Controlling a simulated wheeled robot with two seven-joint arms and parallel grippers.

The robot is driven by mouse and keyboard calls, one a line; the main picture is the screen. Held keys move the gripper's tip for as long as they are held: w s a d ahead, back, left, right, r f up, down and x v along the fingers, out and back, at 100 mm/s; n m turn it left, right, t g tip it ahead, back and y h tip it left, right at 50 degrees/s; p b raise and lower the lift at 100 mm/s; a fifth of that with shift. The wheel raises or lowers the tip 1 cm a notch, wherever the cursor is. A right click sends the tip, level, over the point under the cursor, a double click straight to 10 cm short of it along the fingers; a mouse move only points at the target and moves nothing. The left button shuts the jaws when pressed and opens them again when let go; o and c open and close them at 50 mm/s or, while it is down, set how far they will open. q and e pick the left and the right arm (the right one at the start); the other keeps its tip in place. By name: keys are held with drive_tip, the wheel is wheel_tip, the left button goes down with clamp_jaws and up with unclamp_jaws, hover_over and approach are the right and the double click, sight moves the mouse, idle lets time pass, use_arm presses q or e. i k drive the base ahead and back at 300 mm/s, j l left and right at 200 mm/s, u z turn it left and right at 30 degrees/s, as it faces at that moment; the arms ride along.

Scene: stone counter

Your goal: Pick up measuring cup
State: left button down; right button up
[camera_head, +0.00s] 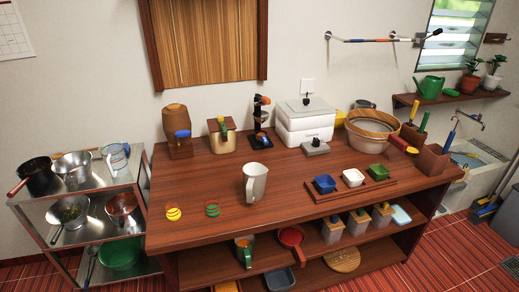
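A clear jug with blue and green marks (115,158) stands on the top shelf of the metal rack (110,183) at the left, beside metal pans. The clear jug looks like a measuring cup; markings on the grey-white cup are too small to tell. Neither gripper shows in the head view. Nothing is seen touching either cup.
Small blue, white and green bowls (377,172) sit on a board right of the cup. Yellow and green round pieces (212,210) lie to its left. A white box (305,122) and large basin (371,133) stand behind. The counter's front middle is clear.

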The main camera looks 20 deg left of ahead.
sight(263, 140)
drive_tip(key=i+l+u, duration=0.15)
drive_tip(key=u, duration=0.25)
drive_tip(key=i+l+u, duration=0.2)
drive_tip(key=u, duration=0.2)
